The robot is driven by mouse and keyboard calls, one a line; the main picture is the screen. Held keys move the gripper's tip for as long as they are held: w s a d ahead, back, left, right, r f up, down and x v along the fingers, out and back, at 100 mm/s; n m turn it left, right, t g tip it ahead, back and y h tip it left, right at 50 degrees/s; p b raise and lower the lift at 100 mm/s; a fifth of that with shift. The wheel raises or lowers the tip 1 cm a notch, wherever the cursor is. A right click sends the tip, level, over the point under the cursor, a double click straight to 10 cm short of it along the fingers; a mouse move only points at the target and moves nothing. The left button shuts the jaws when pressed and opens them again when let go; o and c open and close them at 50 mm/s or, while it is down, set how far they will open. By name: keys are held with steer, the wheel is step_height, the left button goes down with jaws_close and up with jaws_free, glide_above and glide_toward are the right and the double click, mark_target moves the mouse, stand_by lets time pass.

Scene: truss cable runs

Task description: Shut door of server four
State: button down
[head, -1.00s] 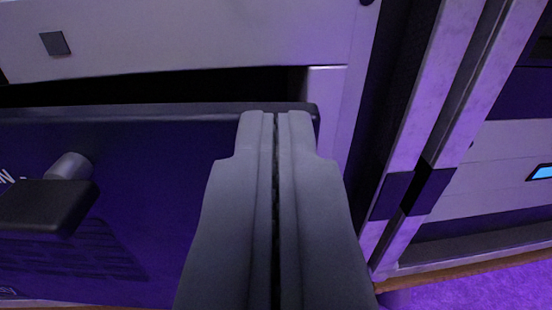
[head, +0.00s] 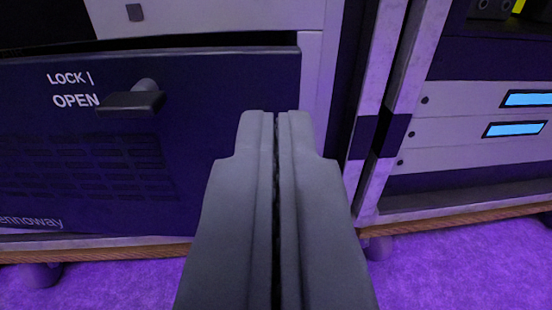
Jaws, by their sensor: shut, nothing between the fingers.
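The server door (head: 210,90) is a dark blue panel at the left, printed "LOCK | OPEN" with slotted vents and "ennoway" low down. A dark handle (head: 132,103) on a round stub sticks out near its top middle. A dark gap (head: 190,43) shows along the door's top edge, below the grey panel above. My gripper (head: 277,115) is shut and empty, its tips in front of the door's right edge. I cannot tell whether they touch it. The gripper hides the door's lower right part. No server number is visible.
Grey rack posts (head: 375,120) stand right of the door. Another rack with grey units (head: 460,140) and lit blue screens (head: 527,98) is at the right. A wooden base edge (head: 460,217) runs below, with purple carpet (head: 450,265) clear in front.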

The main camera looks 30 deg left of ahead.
steer(key=v, duration=0.6)
glide_toward(268, 90)
steer(key=x, duration=0.7)
steer(key=shift+s+a+f, duration=0.2)
stand_by(0.3)
steer(key=shift+n+g+y, duration=0.6)
steer(key=shift+n+y, duration=0.1)
steer(key=shift+y, duration=0.2)
steer(key=x, duration=0.4)
steer(key=shift+w+d, duration=0.1)
steer(key=shift+w, duration=0.25)
steer(key=shift+w+r, duration=0.2)
steer(key=shift+w, duration=0.05)
